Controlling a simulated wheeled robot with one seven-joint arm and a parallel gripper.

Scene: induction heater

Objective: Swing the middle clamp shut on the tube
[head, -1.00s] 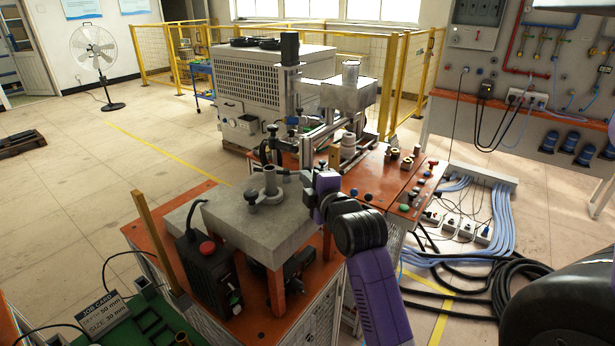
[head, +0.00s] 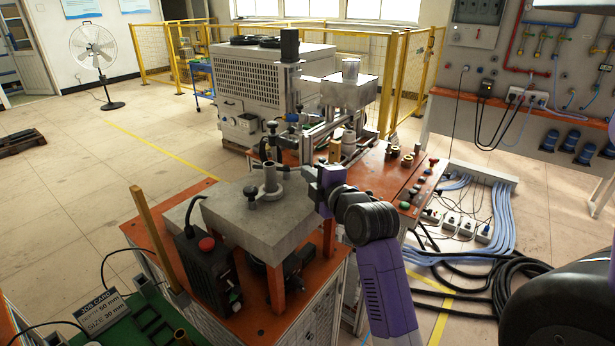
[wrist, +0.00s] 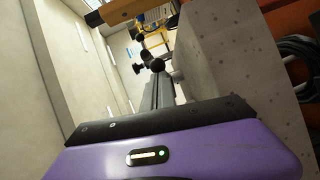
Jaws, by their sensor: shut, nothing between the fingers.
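A short upright grey tube (head: 270,178) stands in a round flanged base on the thick grey block. A black-knobbed clamp (head: 250,191) is beside its base at the left. Other black knobs (head: 272,127) stand behind it; I cannot tell for certain which clamp is the middle one. My gripper (head: 305,173) is to the right of the tube, apart from it, near the block's right edge. In the wrist view my gripper's fingers (wrist: 158,90) are together and empty. A black knob (wrist: 157,66) shows just beyond their tips, partly overlapped by them.
The speckled grey block (wrist: 215,60) runs close along the fingers' right side in the wrist view. A black box with a red button (head: 207,245) stands in front of the block. A control panel with knobs (head: 420,185) lies to the right.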

